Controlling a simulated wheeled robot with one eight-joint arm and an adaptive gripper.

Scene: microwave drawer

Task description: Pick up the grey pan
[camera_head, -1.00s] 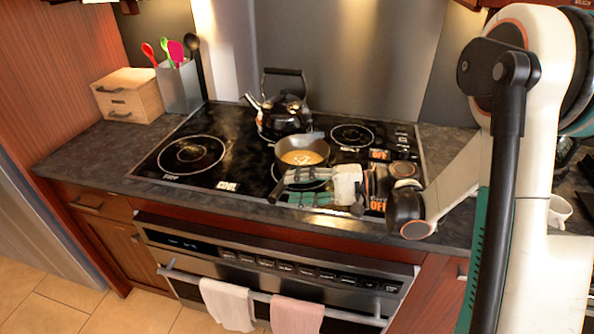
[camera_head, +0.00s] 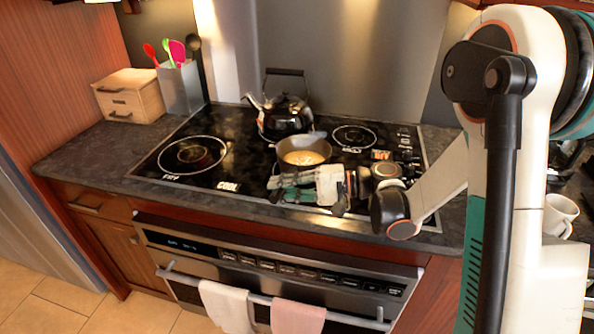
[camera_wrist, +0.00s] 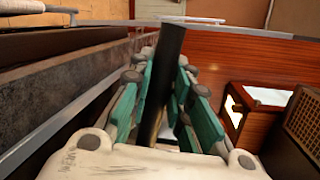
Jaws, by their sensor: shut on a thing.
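The grey pan (camera_head: 303,146) sits on the black cooktop, right of the middle, just in front of the kettle. Something pale yellow shows inside it. My gripper (camera_head: 280,186) is in front of the pan, reaching in from the right at handle height. In the wrist view, my gripper's green fingers (camera_wrist: 163,88) are shut on both sides of the pan's long dark handle (camera_wrist: 169,48). The gripper hides most of the handle in the head view. I cannot tell whether the pan's base touches the cooktop.
A black kettle (camera_head: 286,116) stands right behind the pan. A wooden box (camera_head: 129,95) and a grey utensil holder (camera_head: 180,88) are at the back left. The oven front (camera_head: 270,262) with two towels is below. The left cooktop is clear. A white mug (camera_head: 560,212) is at far right.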

